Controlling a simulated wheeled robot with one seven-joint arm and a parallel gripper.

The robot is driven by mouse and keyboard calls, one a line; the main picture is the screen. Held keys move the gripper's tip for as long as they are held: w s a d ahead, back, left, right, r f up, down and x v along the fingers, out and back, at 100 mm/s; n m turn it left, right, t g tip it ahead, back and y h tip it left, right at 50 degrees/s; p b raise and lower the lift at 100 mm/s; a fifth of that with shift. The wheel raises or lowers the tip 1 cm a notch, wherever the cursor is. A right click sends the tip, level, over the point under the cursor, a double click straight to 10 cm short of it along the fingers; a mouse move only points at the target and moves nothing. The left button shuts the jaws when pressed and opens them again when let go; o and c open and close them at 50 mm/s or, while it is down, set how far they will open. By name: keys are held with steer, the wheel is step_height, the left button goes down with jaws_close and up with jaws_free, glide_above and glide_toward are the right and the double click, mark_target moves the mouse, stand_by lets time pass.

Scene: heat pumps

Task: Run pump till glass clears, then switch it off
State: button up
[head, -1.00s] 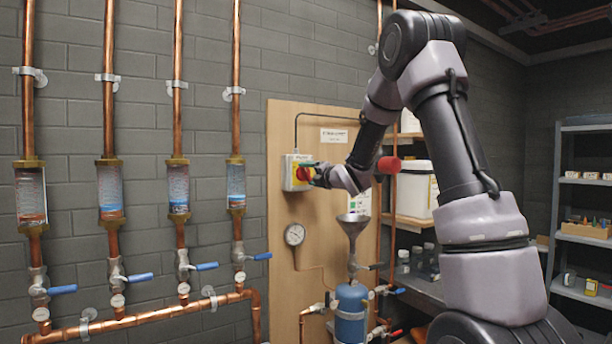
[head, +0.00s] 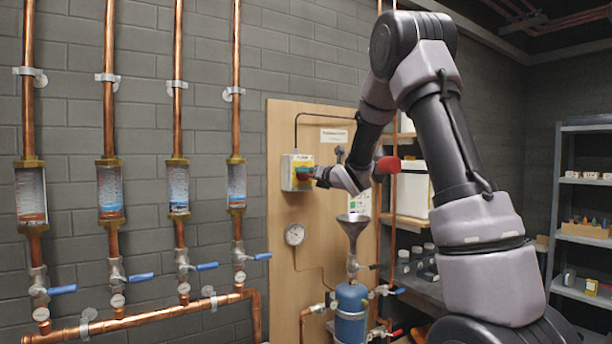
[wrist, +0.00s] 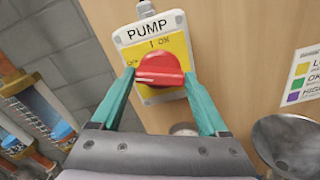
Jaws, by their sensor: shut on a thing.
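The pump switch box (head: 288,160) is on the wooden board; the wrist view shows its yellow plate (wrist: 152,45) marked PUMP, with I ON above and an off mark at left. My gripper (wrist: 159,75) is shut on the red knob (wrist: 160,67), a teal finger at each side. A pale line shows on the knob's left part. In the head view my gripper (head: 307,173) mostly hides the knob. Four sight glasses stand on copper pipes: the first (head: 31,193) has reddish liquid low down, the second (head: 110,190), third (head: 178,188) and fourth (head: 236,185) show blue inside.
Blue-handled valves (head: 62,290) sit below the glasses. A round gauge (head: 294,234), a grey funnel (head: 353,224) and a blue tank (head: 350,312) are below the switch. A label sheet (wrist: 305,75) is right of it. Shelves (head: 582,180) stand at right.

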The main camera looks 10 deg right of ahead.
steer(key=n, duration=0.4)
steer(key=shift+f, duration=0.1)
steer(key=o, duration=1.6)
steer(key=shift+c, duration=0.2)
steer(key=shift+s, duration=0.1)
steer(key=v, duration=0.8)
